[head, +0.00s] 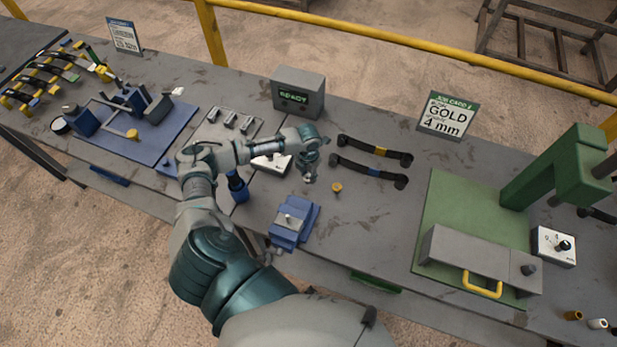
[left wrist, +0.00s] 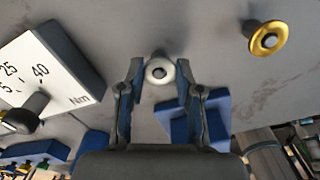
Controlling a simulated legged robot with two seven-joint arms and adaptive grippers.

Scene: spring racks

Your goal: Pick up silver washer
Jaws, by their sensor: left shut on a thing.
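The silver washer (left wrist: 157,66) is a small pale ring with a dark centre. In the left wrist view it sits between the fingertips of my left gripper (left wrist: 158,80), which is shut on it. In the head view my left gripper (head: 308,174) points down over the grey bench, with a small silver piece at its tips. I cannot tell whether the washer still touches the bench. A gold washer-like piece (head: 337,187) stands apart to the right of the gripper; it also shows in the left wrist view (left wrist: 268,39). My right gripper is not in view.
A white dial box (left wrist: 52,72) is left of the washer in the wrist view. A blue fixture (head: 297,222) stands nearer the bench edge. Two black straps (head: 372,158), a READY box (head: 298,92) and a green press (head: 480,230) stand around. Bare bench lies right of the gold piece.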

